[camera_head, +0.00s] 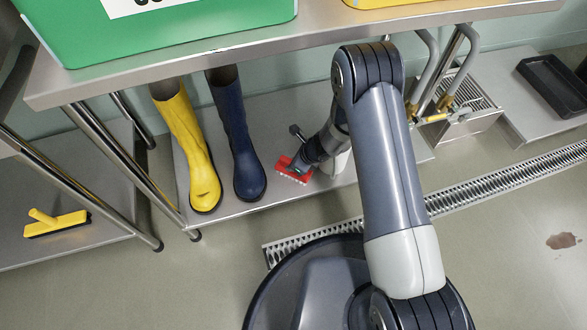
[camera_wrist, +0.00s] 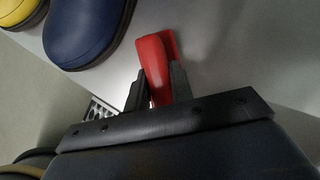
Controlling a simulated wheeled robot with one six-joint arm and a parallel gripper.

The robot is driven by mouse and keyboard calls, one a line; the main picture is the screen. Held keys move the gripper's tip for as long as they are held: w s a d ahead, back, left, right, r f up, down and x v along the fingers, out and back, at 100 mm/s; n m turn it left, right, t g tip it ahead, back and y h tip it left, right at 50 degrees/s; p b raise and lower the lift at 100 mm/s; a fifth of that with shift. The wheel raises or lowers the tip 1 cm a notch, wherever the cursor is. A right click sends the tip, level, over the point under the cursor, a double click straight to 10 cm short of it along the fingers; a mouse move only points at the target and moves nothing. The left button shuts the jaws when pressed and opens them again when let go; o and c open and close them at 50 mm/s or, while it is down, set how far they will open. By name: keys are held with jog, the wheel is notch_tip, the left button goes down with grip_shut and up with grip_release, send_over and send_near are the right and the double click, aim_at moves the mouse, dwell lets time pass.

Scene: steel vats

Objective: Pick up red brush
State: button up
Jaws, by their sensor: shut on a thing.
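The red brush (camera_head: 294,171) is at the lower shelf under the steel table, just right of the blue boot. Its pale bristles point down toward the shelf. I cannot tell whether they touch it. In the wrist view the brush's red handle (camera_wrist: 154,62) stands between the two dark fingers. My gripper (camera_wrist: 158,84) is shut on this handle. In the head view my gripper (camera_head: 305,162) is at the brush, and the arm partly hides it.
A blue boot (camera_head: 236,135) and a yellow boot (camera_head: 188,145) stand left of the brush. Table legs (camera_head: 120,160) and the tabletop edge (camera_head: 220,52) frame the shelf. A yellow brush (camera_head: 57,223) lies far left. A floor drain (camera_head: 500,183) runs to the right.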

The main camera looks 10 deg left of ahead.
grip_shut()
jog(key=shift+r, duration=0.25)
notch_tip(320, 180, up, 10)
jog(key=p, duration=0.5)
jog(key=shift+p, duration=0.35)
jog(key=shift+o, duration=1.6)
grip_release()
jog(key=c, duration=0.4)
